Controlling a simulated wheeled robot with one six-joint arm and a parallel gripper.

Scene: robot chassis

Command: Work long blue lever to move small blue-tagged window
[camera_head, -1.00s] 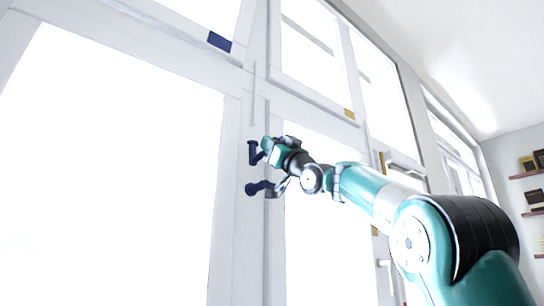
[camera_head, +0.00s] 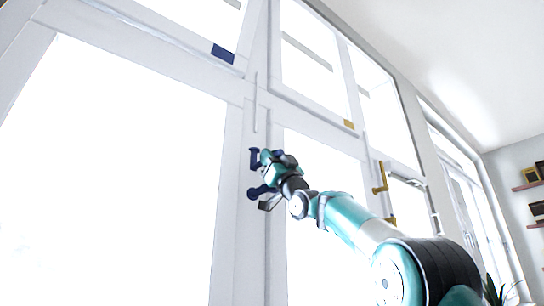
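The small upper window carries a blue tag (camera_head: 223,54) on its lower frame at the upper left. Two dark blue handles sit on the white post: an upper one (camera_head: 254,158) and a lower one (camera_head: 254,193). My gripper (camera_head: 262,180) is at these handles, with its fingers around or just beside them. The gripper body partly hides both handles. I cannot tell which handle is the long lever, or whether the fingers touch either one.
A yellow tag (camera_head: 349,124) marks another upper window. Yellow handles (camera_head: 380,178) are on the frame to the right. A thin vertical rod (camera_head: 256,103) runs up the post above the blue handles. Shelves (camera_head: 530,184) stand on the far right wall.

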